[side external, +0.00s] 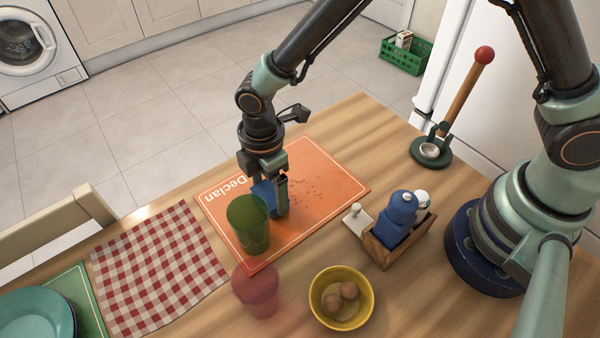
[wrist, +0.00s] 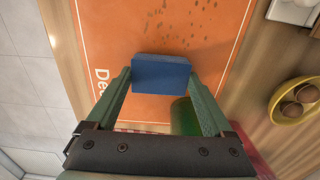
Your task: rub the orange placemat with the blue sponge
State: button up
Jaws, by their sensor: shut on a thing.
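The orange placemat (side external: 325,187) lies on the wooden table, with white lettering at its left edge and dark crumbs scattered near its middle. It also shows in the wrist view (wrist: 120,30). My gripper (side external: 277,200) points down over the placemat. In the wrist view my gripper (wrist: 160,85) is shut on the blue sponge (wrist: 161,73). The sponge (side external: 262,192) is partly hidden by a finger and the green cup in the side view. It is at or just above the mat; I cannot tell if it touches. The crumbs (wrist: 175,20) lie beyond the sponge in the wrist view.
A green see-through cup (side external: 248,226) stands on the mat's near left part, close to my gripper. A red cup (side external: 256,290), a yellow bowl (side external: 342,297) with brown round items and a wooden caddy (side external: 385,247) stand nearby. A checked cloth (side external: 158,270) lies left.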

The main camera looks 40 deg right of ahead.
jog(key=shift+s, duration=0.55)
jog(key=shift+d, duration=6.05)
jog(key=shift+s, duration=0.75)
jog(key=shift+a+r, duration=0.1)
jog(key=shift+a, duration=3.25)
jog(key=shift+s+a, duration=0.1)
jog(key=shift+a, duration=2.5)
jog(key=shift+a+r, duration=0.1)
jog(key=shift+r, duration=3.85)
